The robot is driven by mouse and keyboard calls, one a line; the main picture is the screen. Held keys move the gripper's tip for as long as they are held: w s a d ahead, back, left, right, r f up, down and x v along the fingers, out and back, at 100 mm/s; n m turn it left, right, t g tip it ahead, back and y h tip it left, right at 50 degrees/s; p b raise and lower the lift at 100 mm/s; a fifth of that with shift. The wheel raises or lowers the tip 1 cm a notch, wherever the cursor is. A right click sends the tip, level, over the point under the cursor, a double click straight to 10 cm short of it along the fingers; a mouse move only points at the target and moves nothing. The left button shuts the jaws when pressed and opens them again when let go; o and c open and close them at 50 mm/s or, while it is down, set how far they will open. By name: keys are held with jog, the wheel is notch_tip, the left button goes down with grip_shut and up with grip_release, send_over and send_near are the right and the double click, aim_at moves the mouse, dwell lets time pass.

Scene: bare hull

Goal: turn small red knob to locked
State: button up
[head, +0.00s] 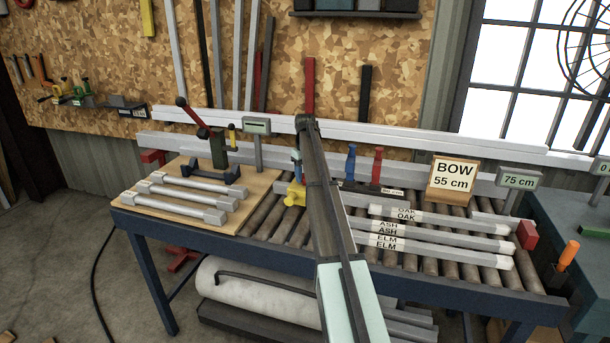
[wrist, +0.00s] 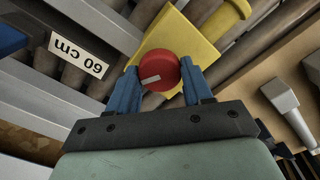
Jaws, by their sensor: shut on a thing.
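The small red knob (wrist: 162,66) is round, with a short white mark on its top towards the lower left in the wrist view. It sits on a yellow block (wrist: 203,48) with a rounded yellow end. My gripper (wrist: 160,77) is shut on the knob, one blue finger on each side of it. In the head view my arm hides the knob. No locked or unlocked lettering is readable.
A plate marked 60 cm (wrist: 79,55) lies near the knob. Grey bars labelled oak, ash and elm (head: 440,229) lie on the rollers to the right. A wooden board (head: 190,212) with several metal bars is at the left. A BOW 55 cm sign (head: 453,178) stands behind.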

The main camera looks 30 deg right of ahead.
jog(key=m, duration=1.2)
dwell(0.7)
jog(key=o, duration=1)
jog(key=shift+o, duration=0.2)
jog(key=shift+r, duration=0.15)
notch_tip(320, 180, up, 14)
jog(key=shift+f, duration=0.2)
jog(key=shift+a, duration=0.1)
